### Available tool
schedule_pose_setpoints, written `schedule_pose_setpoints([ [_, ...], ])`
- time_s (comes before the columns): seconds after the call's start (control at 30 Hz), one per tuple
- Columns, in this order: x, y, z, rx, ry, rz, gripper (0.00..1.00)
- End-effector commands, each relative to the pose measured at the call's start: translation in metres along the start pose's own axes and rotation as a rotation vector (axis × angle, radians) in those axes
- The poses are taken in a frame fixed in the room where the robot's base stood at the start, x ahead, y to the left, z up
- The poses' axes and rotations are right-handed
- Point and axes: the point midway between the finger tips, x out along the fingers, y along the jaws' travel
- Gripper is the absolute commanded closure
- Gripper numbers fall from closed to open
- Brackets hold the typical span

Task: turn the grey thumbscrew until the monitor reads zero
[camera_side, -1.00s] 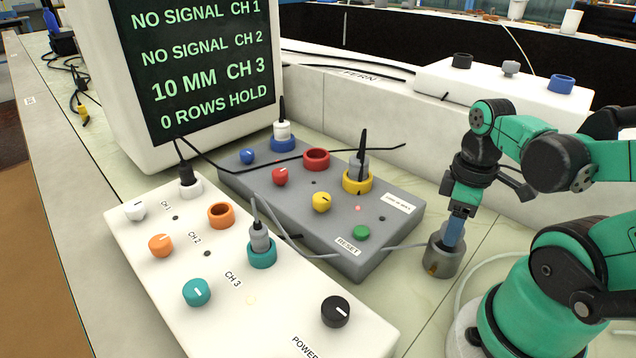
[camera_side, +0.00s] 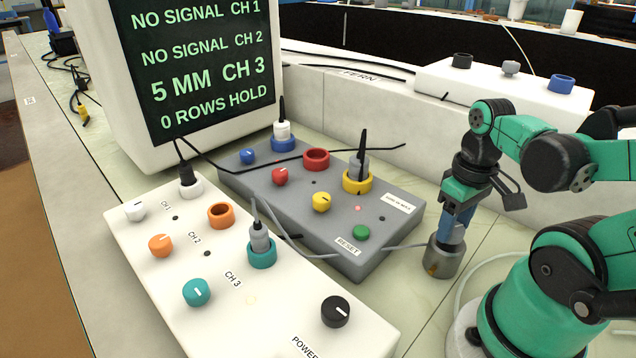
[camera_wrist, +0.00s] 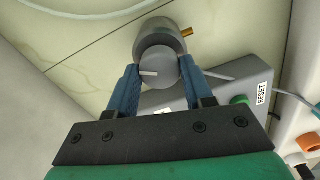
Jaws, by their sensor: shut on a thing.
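The grey thumbscrew (camera_wrist: 161,72) has a pale pointer line and sits on top of a grey cylinder (camera_side: 441,262) on the bench. My gripper (camera_wrist: 160,75) points down with its blue fingers on both sides of the thumbscrew, shut on it. In the side view my gripper (camera_side: 450,235) hides most of the thumbscrew. The monitor (camera_side: 200,68) stands at the upper left and reads "NO SIGNAL CH 1", "NO SIGNAL CH 2", "5 MM CH 3" and "0 ROWS HOLD".
A white box (camera_side: 120,238) with several knobs and sockets lies at the front left. A grey box (camera_side: 330,245) with a green button (camera_side: 361,232) by a RESET label lies beside the cylinder. Cables cross the bench. Another white box (camera_side: 520,85) stands at the back right.

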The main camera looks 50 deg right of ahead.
Motion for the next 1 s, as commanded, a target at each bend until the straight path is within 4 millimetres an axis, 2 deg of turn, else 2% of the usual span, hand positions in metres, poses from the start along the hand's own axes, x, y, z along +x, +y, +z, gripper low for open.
schedule_pose_setpoints([
  [0.4, 0.0001, 0.0004, -0.0007, 0.179, 0.005, 0.001, 1.00],
  [0.9, 0.0002, 0.0004, -0.0009, 0.198, 0.006, 0.001, 1.00],
  [0.93, 0.0002, 0.0004, -0.0009, 0.198, 0.006, 0.001, 0.49],
  [1.0, 0.0002, 0.0004, -0.0008, 0.198, 0.006, 0.001, 0.29],
])
